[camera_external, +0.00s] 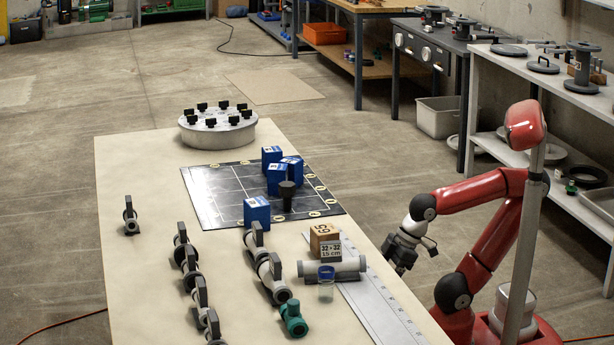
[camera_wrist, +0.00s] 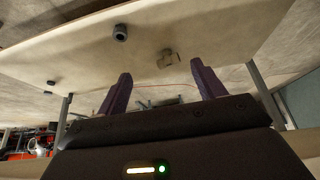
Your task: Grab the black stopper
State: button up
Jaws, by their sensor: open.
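The black stopper (camera_external: 287,196) stands upright on the black gridded mat (camera_external: 214,192), just in front of a group of blue boxes. It has a wide top and a narrower lower part. My gripper (camera_external: 401,268) hangs at the right edge of the table, right of the stopper and nearer the camera, well apart from it. In the wrist view my gripper (camera_wrist: 163,88) has its two fingers spread with nothing between them. I cannot make out the stopper in the wrist view.
Blue boxes (camera_external: 257,212) stand on the mat. Valves and a green fitting (camera_external: 293,318) fill the front. A round grey flange (camera_external: 217,134) is behind.

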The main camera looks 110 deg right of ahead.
jog(key=shift+c, duration=0.7)
